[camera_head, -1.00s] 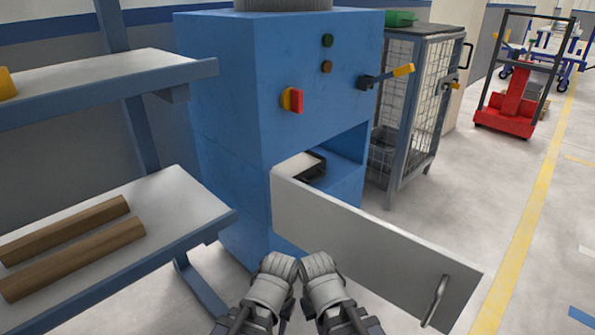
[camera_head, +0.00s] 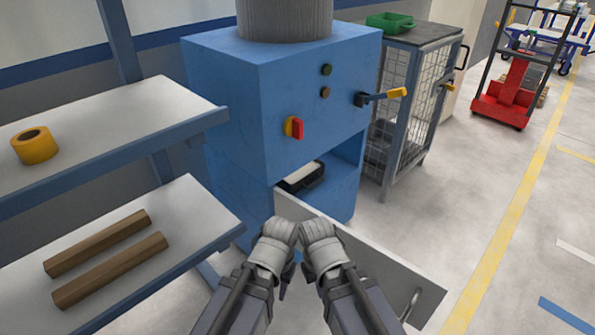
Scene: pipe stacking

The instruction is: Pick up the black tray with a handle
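The black tray (camera_head: 313,181) sits inside the open lower compartment of the blue machine (camera_head: 228,107). Its dark rim and pale inside show, but its lower part and handle are hidden or too small to make out. The white door (camera_head: 365,262) of the compartment stands open, with a metal handle (camera_head: 411,304) near its free end. My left gripper (camera_head: 281,233) and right gripper (camera_head: 319,231) are side by side, in front of the door in the picture and below the tray. Both are apart from the tray, and their fingertips cannot be made out.
A shelf rack at left holds a yellow roll (camera_head: 35,146) above and two brown bars (camera_head: 110,272) below. A wire cage (camera_head: 408,110) with a green bin (camera_head: 390,23) stands right of the machine. A red trolley (camera_head: 505,98) is farther back.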

